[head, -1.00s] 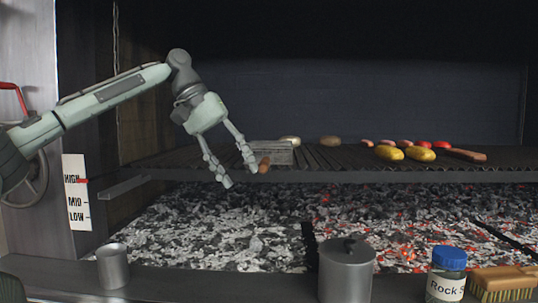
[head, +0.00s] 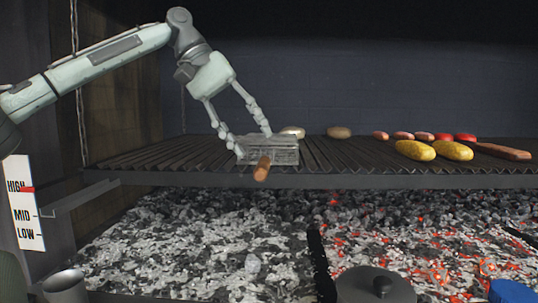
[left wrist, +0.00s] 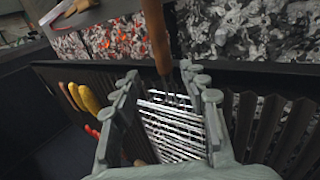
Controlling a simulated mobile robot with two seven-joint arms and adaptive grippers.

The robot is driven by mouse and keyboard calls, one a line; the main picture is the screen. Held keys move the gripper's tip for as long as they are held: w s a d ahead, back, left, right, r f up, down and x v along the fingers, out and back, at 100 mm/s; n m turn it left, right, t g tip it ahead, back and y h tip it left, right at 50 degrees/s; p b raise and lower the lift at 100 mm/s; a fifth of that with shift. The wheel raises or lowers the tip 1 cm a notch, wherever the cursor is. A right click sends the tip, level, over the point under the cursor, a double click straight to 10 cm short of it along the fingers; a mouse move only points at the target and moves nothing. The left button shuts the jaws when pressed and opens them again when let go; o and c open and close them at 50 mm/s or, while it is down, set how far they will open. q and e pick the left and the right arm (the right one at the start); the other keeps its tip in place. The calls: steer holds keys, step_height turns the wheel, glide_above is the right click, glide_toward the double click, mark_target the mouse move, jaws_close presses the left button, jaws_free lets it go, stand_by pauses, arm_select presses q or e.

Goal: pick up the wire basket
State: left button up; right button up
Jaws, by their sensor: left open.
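The wire basket (head: 284,152) is a flat silver mesh box on the left part of the grill grate. Its wooden handle (head: 262,169) sticks out past the grate's front edge, toward me. My left gripper (head: 254,144) is open at the basket, its fingers angled down, with one fingertip at the left side and the other near the back. In the left wrist view, the basket's wires (left wrist: 172,125) lie between the open fingers (left wrist: 162,82), and the handle (left wrist: 157,35) points away. I cannot tell whether the fingers touch it. My right gripper is not in view.
Buns (head: 339,132), sausages (head: 402,135), red tomatoes (head: 465,137) and yellow corn or potatoes (head: 415,150) lie on the grate right of the basket. A lidded pot (head: 376,286), metal cup (head: 65,285) and blue lid (head: 513,291) are in front.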

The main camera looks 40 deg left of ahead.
mark_target(260, 156)
arm_select(q)
steer(key=x, duration=0.5)
steer(key=shift+s+f, duration=0.15)
steer(key=shift+s, duration=0.05)
steer(key=shift+c, duration=0.6)
jaws_close()
